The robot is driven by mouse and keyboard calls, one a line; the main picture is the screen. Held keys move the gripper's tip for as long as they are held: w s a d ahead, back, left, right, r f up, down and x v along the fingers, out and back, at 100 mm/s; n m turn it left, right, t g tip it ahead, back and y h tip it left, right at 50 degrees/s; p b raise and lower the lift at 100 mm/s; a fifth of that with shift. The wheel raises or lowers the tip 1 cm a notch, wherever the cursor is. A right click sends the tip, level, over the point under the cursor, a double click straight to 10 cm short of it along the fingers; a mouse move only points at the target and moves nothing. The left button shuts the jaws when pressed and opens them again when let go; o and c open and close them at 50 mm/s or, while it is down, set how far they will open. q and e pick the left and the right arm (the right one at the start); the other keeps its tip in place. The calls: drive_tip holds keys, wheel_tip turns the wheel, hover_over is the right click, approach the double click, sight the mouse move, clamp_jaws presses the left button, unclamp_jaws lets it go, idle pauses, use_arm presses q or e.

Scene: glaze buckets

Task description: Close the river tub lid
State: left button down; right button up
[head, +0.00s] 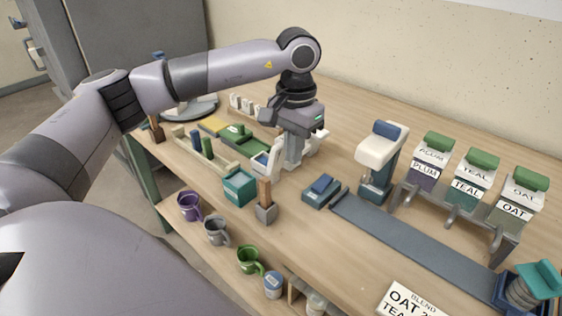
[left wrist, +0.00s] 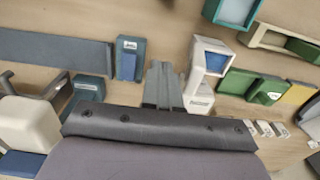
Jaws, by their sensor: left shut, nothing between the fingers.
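No label reading "river" can be made out. A small white and blue piece (head: 265,163) stands close to the left of my left gripper in the head view, its white panel tilted up. In the left wrist view this white-framed blue piece (left wrist: 211,57) lies right of the fingers, near a white block (left wrist: 199,96) with small unreadable print. I cannot tell whether it is the river tub with its lid raised. My left gripper (head: 292,160) points down with its fingers together and empty; they also show in the left wrist view (left wrist: 163,84). Contact with the piece cannot be told.
A teal open box (head: 239,188) and a wooden-handled brush (head: 265,205) stand in front. A blue-topped teal block (head: 322,190), a dark strip (head: 415,235) and a white-headed stand (head: 380,160) lie to the right. Green-topped PLUM, TEAL and OAT containers (head: 470,190) stand beyond.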

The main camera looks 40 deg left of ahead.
use_arm(q)
drive_tip(key=a, duration=0.7)
drive_tip(key=shift+w, duration=0.3)
idle(1.0)
drive_tip(key=shift+r, duration=0.1)
wheel_tip(320, 180, up, 7)
drive_tip(key=d+p, duration=0.1)
drive_tip(key=p, duration=0.5)
idle(0.3)
drive_tip(key=shift+s, duration=0.1)
idle(0.7)
